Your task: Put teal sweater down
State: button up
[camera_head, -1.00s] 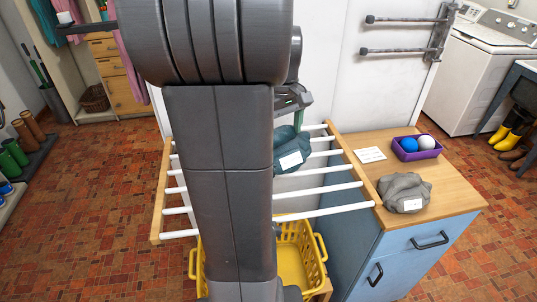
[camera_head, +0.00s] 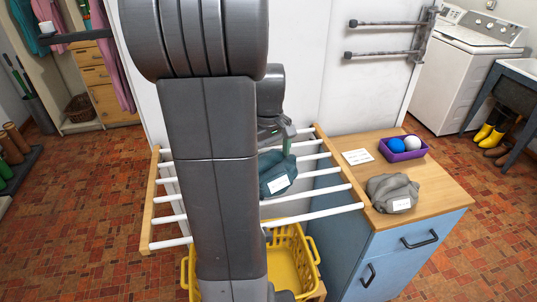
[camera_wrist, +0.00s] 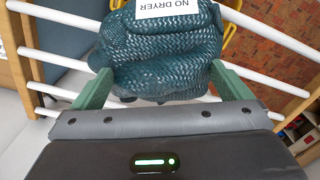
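The teal sweater (camera_head: 277,175) is a bunched knit bundle with a white label, over the white bars of the wooden-sided drying rack (camera_head: 334,160). In the wrist view the sweater (camera_wrist: 165,60) shows its "NO DRYER" tag and fills the space between the green fingers. My gripper (camera_wrist: 166,84) has a finger against each side of the sweater and is shut on it. In the head view my gripper (camera_head: 277,146) is partly hidden behind my arm. Whether the sweater's underside touches the bars is hidden.
A yellow basket (camera_head: 309,268) stands below the rack. A wall rack (camera_head: 385,54) is behind.

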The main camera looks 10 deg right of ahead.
jog(key=shift+r, duration=0.1)
notch_tip(320, 180, up, 12)
dwell(0.6)
